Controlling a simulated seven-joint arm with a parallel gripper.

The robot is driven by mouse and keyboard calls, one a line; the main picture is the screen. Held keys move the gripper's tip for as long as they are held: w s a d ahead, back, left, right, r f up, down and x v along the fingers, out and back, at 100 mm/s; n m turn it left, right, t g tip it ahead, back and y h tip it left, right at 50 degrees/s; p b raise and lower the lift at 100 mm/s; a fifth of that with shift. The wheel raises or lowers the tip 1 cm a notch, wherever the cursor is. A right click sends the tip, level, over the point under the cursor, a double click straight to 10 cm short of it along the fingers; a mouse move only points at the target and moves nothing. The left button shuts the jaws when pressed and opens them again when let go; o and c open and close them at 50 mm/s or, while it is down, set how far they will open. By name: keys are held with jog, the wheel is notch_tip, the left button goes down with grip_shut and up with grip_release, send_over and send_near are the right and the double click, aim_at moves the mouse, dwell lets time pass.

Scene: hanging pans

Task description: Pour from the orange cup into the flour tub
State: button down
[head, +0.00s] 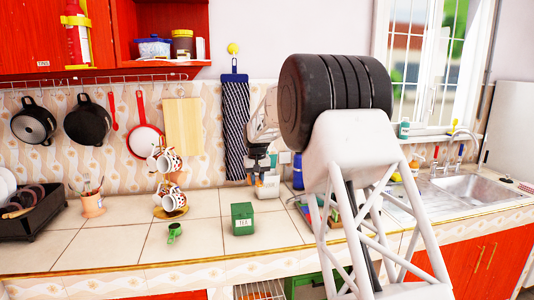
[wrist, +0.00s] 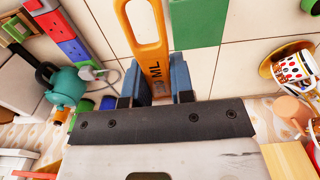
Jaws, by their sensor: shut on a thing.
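My gripper (head: 258,176) hangs above the back of the counter in the head view. In the wrist view its two blue fingers (wrist: 160,82) are shut on the long orange handle of the orange cup (wrist: 147,32), which is marked in ML. The bowl of the cup is out of the wrist view, and only a small orange patch shows under the gripper in the head view. A white container (head: 268,190) stands just beyond and below the gripper; I cannot tell whether it is the flour tub. No flour label is readable.
A green tea tin (head: 242,219) stands in front of the gripper, and a small green cup (head: 175,232) is left of it. The sink (head: 470,180) is at the right. The front left counter is clear.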

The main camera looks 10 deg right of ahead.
jog(key=w+r, duration=0.2)
jog(key=w, duration=1.1)
jog(key=w+a+r, duration=0.1)
jog(key=w+r, duration=0.2)
jog(key=w, duration=1.1)
jog(key=shift+w+a, duration=0.15)
jog(key=shift+a, duration=0.15)
dwell(0.4)
jog(key=shift+w, duration=0.15)
jog(key=shift+d, duration=0.1)
dwell(0.5)
jog(key=shift+d+r+y, duration=0.2)
jog(key=shift+d+y, duration=0.35)
jog(key=shift+y, duration=0.15)
jog(key=shift+d+r+y, duration=0.2)
jog(key=shift+d+y, duration=0.35)
jog(key=shift+y, duration=0.15)
jog(key=shift+d, duration=0.1)
jog(key=d+r+y, duration=0.2)
jog(key=d+y, duration=0.3)
jog(key=y, duration=0.4)
jog(key=shift+d+r, duration=0.15)
jog(key=shift+d, duration=0.15)
dwell(0.3)
